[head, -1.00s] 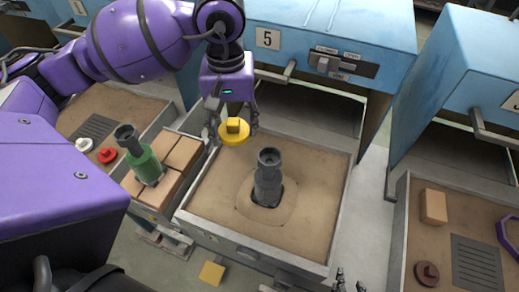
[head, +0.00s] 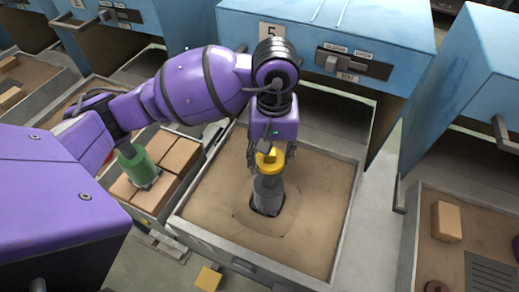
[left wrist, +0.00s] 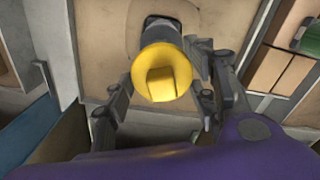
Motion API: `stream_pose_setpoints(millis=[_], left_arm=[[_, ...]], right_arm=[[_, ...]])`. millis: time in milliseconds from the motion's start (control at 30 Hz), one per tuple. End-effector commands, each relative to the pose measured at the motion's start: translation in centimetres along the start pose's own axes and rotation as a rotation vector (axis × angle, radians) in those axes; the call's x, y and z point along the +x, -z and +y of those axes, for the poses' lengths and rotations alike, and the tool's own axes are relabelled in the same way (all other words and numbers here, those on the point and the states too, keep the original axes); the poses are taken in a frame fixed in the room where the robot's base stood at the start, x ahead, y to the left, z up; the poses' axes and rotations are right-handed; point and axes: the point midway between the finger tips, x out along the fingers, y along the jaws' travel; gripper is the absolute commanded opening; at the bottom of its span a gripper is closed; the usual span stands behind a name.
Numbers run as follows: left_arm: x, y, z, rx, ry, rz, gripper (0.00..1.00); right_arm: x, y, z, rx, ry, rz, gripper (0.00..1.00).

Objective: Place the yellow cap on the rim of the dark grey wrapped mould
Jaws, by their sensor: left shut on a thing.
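The dark grey wrapped mould (head: 268,192) stands upright in a hole in the sand bed of the pulled-out drawer under number 5. The yellow cap (head: 269,163), a round disc with a square knob, is right over the mould's top and hides its rim. I cannot tell whether cap and rim touch. My left gripper (head: 270,155) is shut on the cap from above, one finger on each side. My right gripper is out of view.
The sand drawer (head: 347,215) has raised metal walls around the mould. To its left, a green wrapped mould (head: 140,168) stands among bricks, partly behind my arm. Blue furnace 5 (head: 330,30) rises behind. A yellow block (head: 208,278) lies on the floor in front.

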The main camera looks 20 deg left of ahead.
Motion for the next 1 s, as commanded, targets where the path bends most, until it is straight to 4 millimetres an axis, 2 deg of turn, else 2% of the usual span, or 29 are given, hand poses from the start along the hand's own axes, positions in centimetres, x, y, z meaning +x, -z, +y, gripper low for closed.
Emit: stream_pose_setpoints(millis=[100, 267, 300, 433, 767, 867, 1000], left_arm=[[-0.4, 0.1, 0.1, 0.001, -0.002, 0.006, 0.26], [0.2, 0.1, 0.1, 0.002, -0.001, 0.003, 0.26], [0.1, 0.1, 0.1, 0.002, -0.001, 0.004, 0.55], [0.0, 0.1, 0.1, 0.001, -0.002, 0.005, 0.7], [-0.3, 0.1, 0.1, 0.001, -0.002, 0.006, 0.7], [-1.1, 0.2, 0.1, 0.001, -0.003, 0.009, 0.7], [-3.6, 0.2, 0.1, 0.002, -0.003, 0.01, 0.7]], right_arm=[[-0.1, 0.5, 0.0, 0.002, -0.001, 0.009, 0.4], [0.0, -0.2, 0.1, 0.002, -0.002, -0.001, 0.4], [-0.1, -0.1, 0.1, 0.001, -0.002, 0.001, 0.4], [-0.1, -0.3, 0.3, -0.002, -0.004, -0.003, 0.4], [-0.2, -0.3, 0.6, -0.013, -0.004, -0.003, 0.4], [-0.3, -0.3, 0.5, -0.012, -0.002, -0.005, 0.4], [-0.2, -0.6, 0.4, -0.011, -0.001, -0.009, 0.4]])
